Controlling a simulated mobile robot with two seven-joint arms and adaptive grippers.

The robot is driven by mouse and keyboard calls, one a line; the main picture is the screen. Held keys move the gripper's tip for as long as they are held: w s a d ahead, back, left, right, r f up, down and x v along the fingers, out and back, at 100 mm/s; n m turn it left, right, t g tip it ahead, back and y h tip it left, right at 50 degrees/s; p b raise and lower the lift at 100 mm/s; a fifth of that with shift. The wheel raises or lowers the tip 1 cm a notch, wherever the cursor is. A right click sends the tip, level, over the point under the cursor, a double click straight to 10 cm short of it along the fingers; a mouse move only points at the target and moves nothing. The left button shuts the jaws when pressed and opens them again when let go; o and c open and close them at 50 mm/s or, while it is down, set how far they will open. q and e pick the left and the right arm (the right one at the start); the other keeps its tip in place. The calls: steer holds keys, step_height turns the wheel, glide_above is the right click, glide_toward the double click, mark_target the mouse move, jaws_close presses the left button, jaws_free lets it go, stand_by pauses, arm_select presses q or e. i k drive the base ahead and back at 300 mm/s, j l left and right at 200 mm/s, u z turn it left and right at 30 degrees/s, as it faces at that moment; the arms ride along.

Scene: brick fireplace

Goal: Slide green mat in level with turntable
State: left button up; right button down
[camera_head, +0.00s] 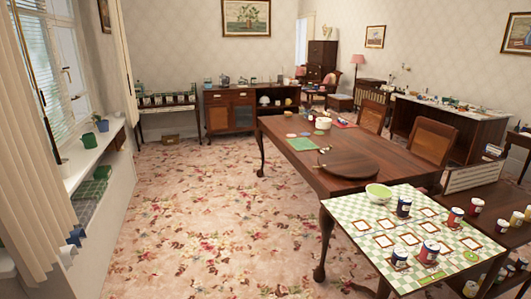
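The green mat (302,145) lies flat on the long dark wooden table, near its left edge. The turntable (349,167) is a round dark wooden disc on the same table, nearer to me and to the right of the mat. The mat and the turntable are apart, with a small object (323,150) close to the turntable's far left rim. Neither of my grippers is in view.
A checked table (345,212) in front holds a green bowl (378,193), several cans and framed cards. Behind the mat are small round coasters (291,135) and a white pot (322,123). Two chairs stand along the table's right side. The flowered carpet (210,210) at left is clear.

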mark_target(300, 144)
steer(key=i, duration=3.35)
